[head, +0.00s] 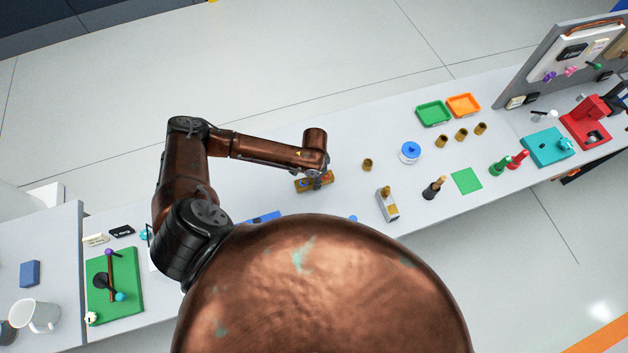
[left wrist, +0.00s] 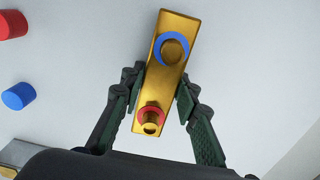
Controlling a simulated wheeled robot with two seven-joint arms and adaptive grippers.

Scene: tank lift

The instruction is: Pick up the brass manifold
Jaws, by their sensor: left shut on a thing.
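The brass manifold (head: 301,186) is a gold-coloured oblong block lying under the end of my left arm in the head view. In the left wrist view the manifold (left wrist: 160,83) shows a blue ring near its far end and a red ring around a short stub at its near end. My left gripper (left wrist: 159,88) is shut on the block, with one finger on each long side. In the head view my left gripper (head: 317,180) partly covers the block. Whether the block touches the table is hard to tell. My right gripper is not in view.
A red cylinder (left wrist: 12,24) and a blue cylinder (left wrist: 18,96) stand left of the manifold in the wrist view. Right of it in the head view are a brass cup (head: 367,165), a blue-topped white jar (head: 410,152) and a grey block with a brass fitting (head: 388,205).

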